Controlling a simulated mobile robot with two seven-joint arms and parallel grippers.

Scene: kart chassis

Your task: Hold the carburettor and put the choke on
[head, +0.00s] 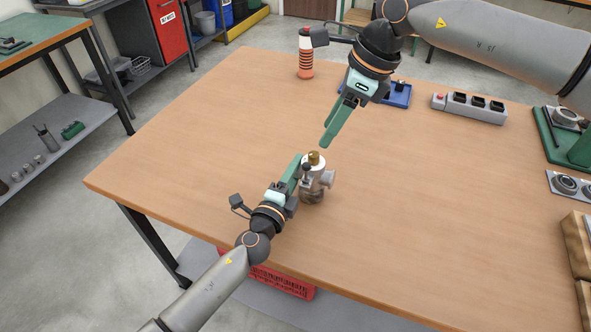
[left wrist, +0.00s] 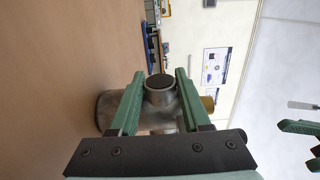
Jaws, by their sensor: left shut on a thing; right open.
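The carburettor (head: 319,182) stands upright on the wooden table near its front edge, a pale metal body with a side spout and a brass-coloured cap (head: 314,157) on top. I cannot tell whether that cap is the choke. My left gripper (head: 301,164) is shut on the carburettor; in the left wrist view its green fingers sit on both sides of the carburettor's round, dark-ended spout (left wrist: 160,88). My right gripper (head: 326,142) is open, with nothing seen in it, above and just behind the carburettor. Its green fingers also show in the left wrist view (left wrist: 300,135).
A blue tray (head: 402,97) lies partly behind my right gripper. An orange bottle (head: 305,62) stands at the back. The table's left and middle are clear.

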